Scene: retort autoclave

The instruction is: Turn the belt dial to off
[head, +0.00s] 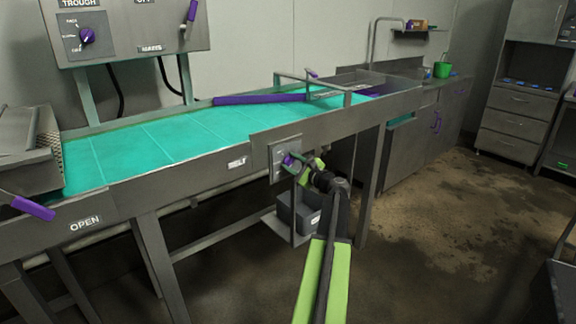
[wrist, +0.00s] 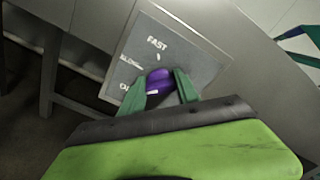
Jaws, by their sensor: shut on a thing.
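The purple belt dial (head: 288,160) sits on a grey control plate (head: 278,165) on the conveyor's near side. In the wrist view the dial (wrist: 158,79) is between the two green fingers of my gripper (wrist: 164,84), which is shut on it. The plate (wrist: 185,58) reads FAST at the top, with SLOW to the left. A lower-left label is partly hidden by a finger. A white mark shows on the dial's lower side, but I cannot tell which setting it points at. In the head view my gripper (head: 298,163) reaches the dial from the right.
The conveyor with its teal belt (head: 160,140) runs across the view. A purple bar (head: 260,99) lies over the belt. Another panel marked TROUGH, with its own purple dial (head: 87,35), hangs at upper left. A grey bin (head: 297,212) is below the plate. Floor at right is open.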

